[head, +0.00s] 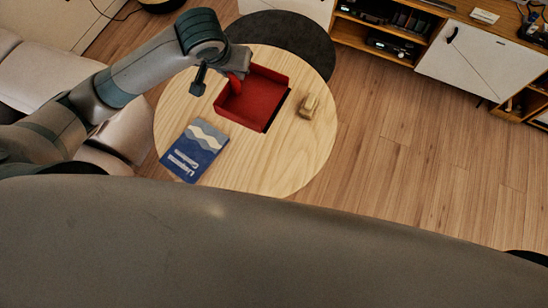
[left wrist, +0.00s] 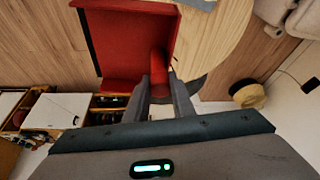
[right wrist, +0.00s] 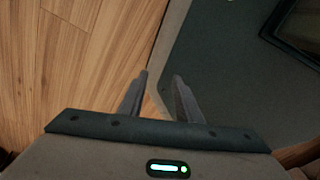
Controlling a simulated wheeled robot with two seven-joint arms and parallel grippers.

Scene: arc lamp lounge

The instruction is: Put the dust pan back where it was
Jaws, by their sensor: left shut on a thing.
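The red dust pan (head: 252,97) is over the round wooden table (head: 300,160), towards its far side. I cannot tell whether it rests on the top or hangs just above it. My left gripper (head: 236,84) is shut on its red handle. In the left wrist view the left gripper (left wrist: 164,95) has the handle between its fingers, and the dust pan (left wrist: 125,45) fills the upper left. My right gripper (right wrist: 160,78) shows only in the right wrist view. Its fingers are apart with nothing between them.
A blue book (head: 195,152) lies at the table's near left, and a small wooden object (head: 309,106) lies right of the dust pan. A dark round table (head: 285,35) stands behind. A light sofa (head: 50,75) is at left, a media cabinet (head: 470,60) at upper right. Floor at right is clear.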

